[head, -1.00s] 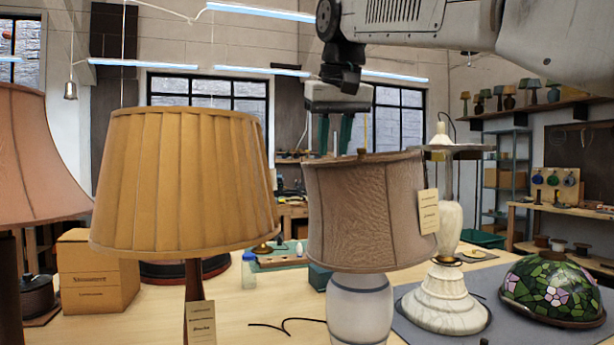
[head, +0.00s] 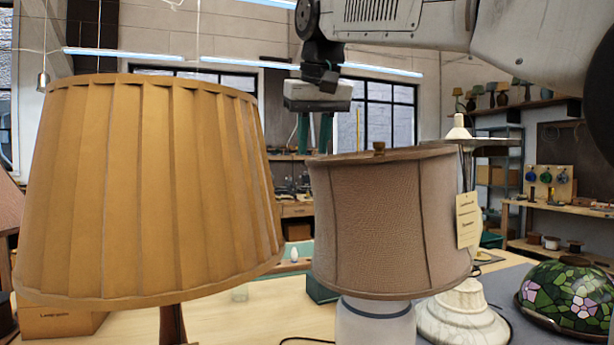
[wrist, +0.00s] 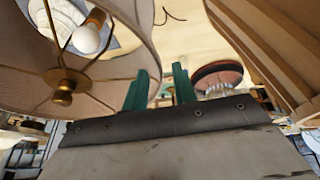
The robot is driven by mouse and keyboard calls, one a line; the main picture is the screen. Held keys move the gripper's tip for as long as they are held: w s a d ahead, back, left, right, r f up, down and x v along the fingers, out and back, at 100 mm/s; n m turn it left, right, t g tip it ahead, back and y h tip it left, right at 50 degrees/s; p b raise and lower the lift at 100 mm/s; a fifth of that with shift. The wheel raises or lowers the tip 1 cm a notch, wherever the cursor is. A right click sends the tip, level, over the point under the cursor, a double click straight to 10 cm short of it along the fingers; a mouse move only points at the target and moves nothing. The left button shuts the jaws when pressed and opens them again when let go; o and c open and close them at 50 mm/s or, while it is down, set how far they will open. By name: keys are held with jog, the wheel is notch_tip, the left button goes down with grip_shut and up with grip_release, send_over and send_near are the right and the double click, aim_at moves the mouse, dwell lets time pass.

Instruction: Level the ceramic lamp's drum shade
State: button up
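The ceramic lamp's brown drum shade (head: 395,225) stands right of centre in the head view, its top rim sloping up to the right. Its pale ceramic body (head: 375,325) is partly cut off below, and a tag (head: 467,220) hangs at the shade's right. My gripper (head: 315,135) is above and behind the shade's upper left rim, green fingers pointing down, apart and empty. In the wrist view my gripper (wrist: 160,90) is beside the shade wall (wrist: 132,55). Contact cannot be told.
A pleated yellow lampshade (head: 150,195) stands close on the left. A white marble lamp (head: 462,318) is just right of the brown shade, partly hidden. A stained-glass shade (head: 568,295) lies at far right. Small items stand on the bench behind.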

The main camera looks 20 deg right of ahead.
jog(key=x, duration=0.7)
jog(key=shift+w+d+f, duration=0.25)
jog(key=shift+f, duration=0.1)
jog(key=shift+c, duration=0.4)
grip_shut()
